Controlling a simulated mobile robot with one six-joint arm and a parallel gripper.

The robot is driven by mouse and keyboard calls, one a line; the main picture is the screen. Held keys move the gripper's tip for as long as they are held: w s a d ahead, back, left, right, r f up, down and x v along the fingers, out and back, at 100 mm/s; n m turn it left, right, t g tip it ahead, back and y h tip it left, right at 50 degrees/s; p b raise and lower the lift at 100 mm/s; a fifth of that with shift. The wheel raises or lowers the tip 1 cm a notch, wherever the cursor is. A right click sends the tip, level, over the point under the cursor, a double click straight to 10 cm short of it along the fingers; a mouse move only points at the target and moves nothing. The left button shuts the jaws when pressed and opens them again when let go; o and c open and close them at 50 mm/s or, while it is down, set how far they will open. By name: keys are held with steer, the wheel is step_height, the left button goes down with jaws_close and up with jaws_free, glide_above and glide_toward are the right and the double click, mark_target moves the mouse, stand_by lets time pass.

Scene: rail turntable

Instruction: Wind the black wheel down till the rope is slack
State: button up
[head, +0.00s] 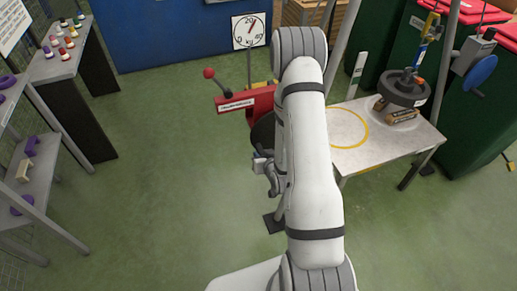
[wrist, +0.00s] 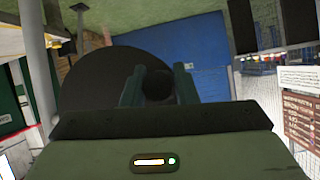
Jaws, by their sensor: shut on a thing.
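The black wheel (head: 263,132) is mostly hidden behind my arm in the head view, beside a red housing (head: 245,104) with a label. In the wrist view the wheel (wrist: 100,80) is a large dark disc. My gripper (wrist: 158,88) is shut on a dark round knob (wrist: 157,84), which overlaps the wheel's edge there. In the head view my gripper (head: 268,172) is low, left of my arm.
A crank with a red knob (head: 209,73) sticks out left of the housing. A dial marked kg (head: 250,31) stands behind. A blue wheel (head: 481,72) is at the right. Shelves with small objects line the left. The green floor (head: 165,160) between is clear.

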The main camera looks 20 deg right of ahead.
jaws_close()
steer(key=shift+f, duration=0.1)
steer(key=shift+d+f+n+h+b, duration=0.5)
steer(key=shift+f+b, duration=0.15)
steer(key=shift+b, duration=0.95)
steer(key=shift+s+d+f+h+b, duration=0.1)
steer(key=shift+f+h+b, duration=0.05)
steer(key=shift+h+b, duration=0.2)
steer(key=shift+d+f+n+b, duration=0.25)
steer(key=shift+n+b, duration=0.15)
steer(key=shift+b, duration=0.2)
steer(key=shift+d+f+n+h+b, duration=0.8)
steer(key=shift+d+n+h+b, duration=0.3)
steer(key=shift+b, duration=1.7)
steer(key=shift+d+f+t+b, duration=0.1)
steer(key=shift+d+t+b, duration=0.1)
steer(key=shift+t+b, duration=0.3)
